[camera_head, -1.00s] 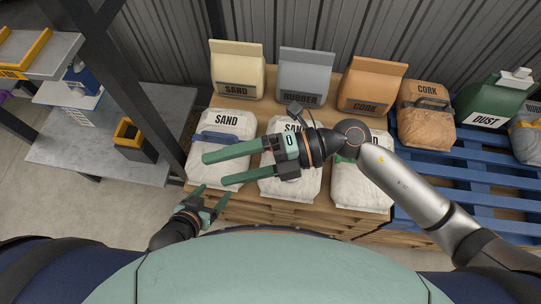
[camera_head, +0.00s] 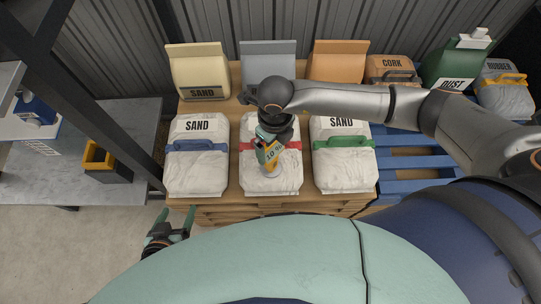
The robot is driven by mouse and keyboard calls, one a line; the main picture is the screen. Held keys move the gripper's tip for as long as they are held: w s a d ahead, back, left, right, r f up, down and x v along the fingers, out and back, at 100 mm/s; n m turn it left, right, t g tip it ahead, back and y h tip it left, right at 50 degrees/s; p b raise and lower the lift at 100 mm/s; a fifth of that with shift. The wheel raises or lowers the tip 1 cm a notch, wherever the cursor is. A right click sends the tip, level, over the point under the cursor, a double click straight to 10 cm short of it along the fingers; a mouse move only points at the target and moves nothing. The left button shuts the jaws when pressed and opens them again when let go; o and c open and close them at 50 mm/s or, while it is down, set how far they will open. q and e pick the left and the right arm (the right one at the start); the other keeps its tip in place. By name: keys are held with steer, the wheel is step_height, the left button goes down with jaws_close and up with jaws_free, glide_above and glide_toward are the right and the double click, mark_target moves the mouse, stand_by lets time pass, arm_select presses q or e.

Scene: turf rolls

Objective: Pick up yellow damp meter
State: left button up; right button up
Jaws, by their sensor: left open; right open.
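The yellow damp meter (camera_head: 270,156) with a small marked face is on the middle white bag (camera_head: 287,180), the one with a red band. My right gripper (camera_head: 265,140) points down at it, with green finger parts around or beside its upper part. Its jaws are open, and the fingers and wrist hide part of the meter. I cannot tell whether they touch it. My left gripper (camera_head: 173,218) is open and empty, low at the left, in front of the pallet.
White sand bags with a blue band (camera_head: 197,178) and a green band (camera_head: 344,170) flank the middle bag. Upright sacks stand behind. A yellow-rimmed black bin (camera_head: 108,166) is on a grey table (camera_head: 145,118) at left. A blue pallet (camera_head: 412,165) is at right.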

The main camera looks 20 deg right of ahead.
glide_above(272, 168)
steer(key=w, duration=0.2)
steer(key=shift+d+f, duration=0.15)
steer(key=shift+f, duration=2.7)
steer(key=shift+c, duration=0.4)
steer(key=c, duration=1.2)
steer(key=shift+c, duration=0.4)
steer(key=shift+r, duration=0.15)
